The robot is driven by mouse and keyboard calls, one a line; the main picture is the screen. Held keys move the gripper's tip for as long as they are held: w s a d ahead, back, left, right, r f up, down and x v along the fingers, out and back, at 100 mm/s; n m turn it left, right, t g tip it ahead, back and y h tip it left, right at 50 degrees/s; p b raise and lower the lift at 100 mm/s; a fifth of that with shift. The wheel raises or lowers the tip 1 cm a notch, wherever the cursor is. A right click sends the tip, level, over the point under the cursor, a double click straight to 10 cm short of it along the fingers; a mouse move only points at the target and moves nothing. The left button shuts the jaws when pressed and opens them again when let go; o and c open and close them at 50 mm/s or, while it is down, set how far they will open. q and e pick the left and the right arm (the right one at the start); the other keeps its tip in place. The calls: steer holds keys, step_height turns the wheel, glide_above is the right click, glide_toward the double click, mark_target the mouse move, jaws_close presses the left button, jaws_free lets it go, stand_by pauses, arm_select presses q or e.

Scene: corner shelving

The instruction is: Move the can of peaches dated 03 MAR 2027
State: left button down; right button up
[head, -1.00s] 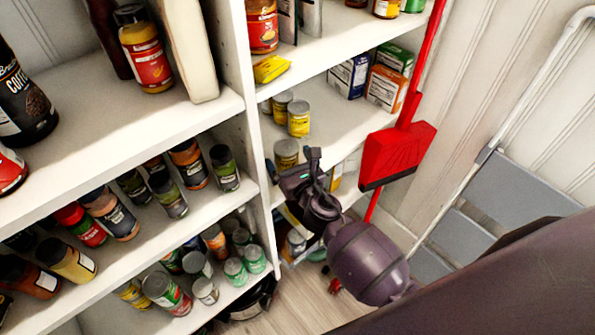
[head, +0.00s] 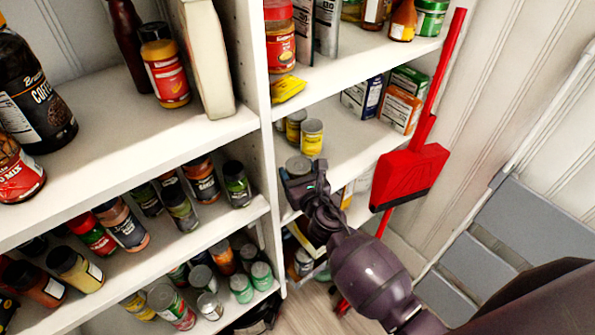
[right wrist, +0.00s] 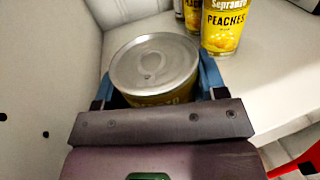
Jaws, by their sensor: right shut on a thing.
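My right gripper (head: 300,178) is at the front of the middle shelf of the right-hand unit. In the right wrist view its blue fingers (right wrist: 156,88) are shut on a can (right wrist: 153,68) with a silver pull-tab lid and a dark yellowish label, upright between them. The label is mostly hidden and no date can be read. The held can's lid also shows in the head view (head: 298,165). Behind it stands a yellow can labelled PEACHES (right wrist: 222,28), also in the head view (head: 312,137), with another yellow can (head: 295,124) beside it. My left gripper is not in view.
A white side panel (right wrist: 45,70) stands close to the left of my right gripper. A red dustpan (head: 410,175) hangs right of the shelf, near a grey step ladder (head: 530,230). Boxes (head: 400,105) stand at the shelf's right. Bare shelf lies between cans and boxes (head: 350,130).

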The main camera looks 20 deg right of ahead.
steer(key=shift+c, duration=0.4)
steer(key=shift+w+d, duration=0.2)
steer(key=shift+d, duration=0.4)
steer(key=shift+w+d, duration=0.15)
steer(key=shift+d, duration=0.45)
steer(key=shift+w+d+b, duration=0.1)
steer(key=shift+w+d, duration=0.35)
steer(key=shift+d, duration=1.15)
steer(key=shift+w+d+b, duration=0.15)
steer(key=shift+w+d, duration=0.25)
steer(key=shift+d, duration=1.15)
steer(key=shift+w+d+b, duration=0.1)
steer(key=shift+w+d, duration=0.35)
steer(key=shift+d, duration=1.15)
steer(key=o, duration=1.2)
steer(key=s, duration=1)
steer(key=shift+s+d, duration=0.4)
